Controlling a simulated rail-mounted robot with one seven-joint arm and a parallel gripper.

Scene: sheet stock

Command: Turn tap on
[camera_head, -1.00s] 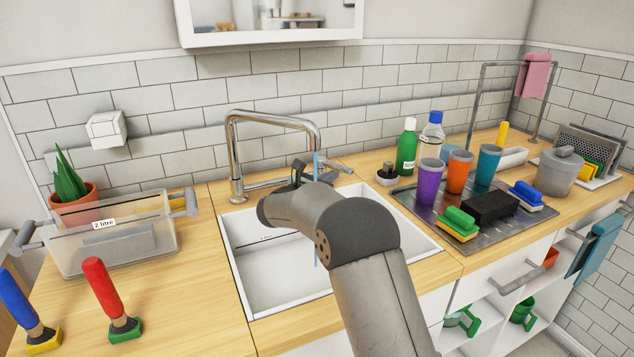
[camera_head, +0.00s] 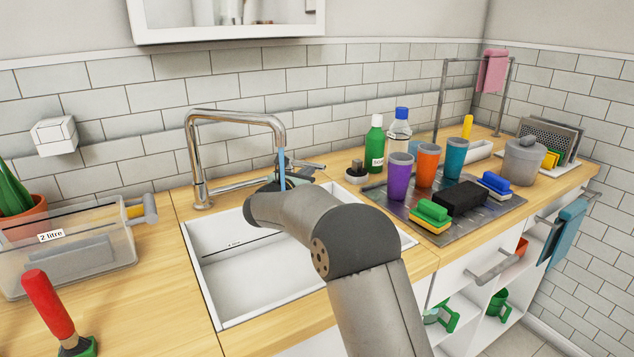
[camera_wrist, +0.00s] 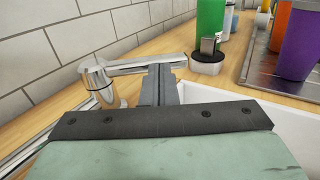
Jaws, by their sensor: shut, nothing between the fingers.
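The chrome tap (camera_head: 196,160) stands behind the white sink (camera_head: 225,290), with its tall spout bent over the basin. A thin blue stream of water (camera_head: 282,165) falls from the spout end; its lower part is hidden behind my arm. The tap's lever (camera_wrist: 130,66) reaches right from the chrome tap body (camera_wrist: 95,78) in the wrist view. My gripper (camera_wrist: 160,84) is shut and empty, its fingertips at the lever's outer half. They look close to it or touching; I cannot tell which. In the head view my gripper (camera_head: 290,176) is partly hidden by my wrist.
A green bottle (camera_head: 375,145), cups and sponges stand on and behind the drying mat (camera_head: 455,228). A clear tub (camera_head: 95,240) and a red-handled brush (camera_head: 48,305) are left of the sink.

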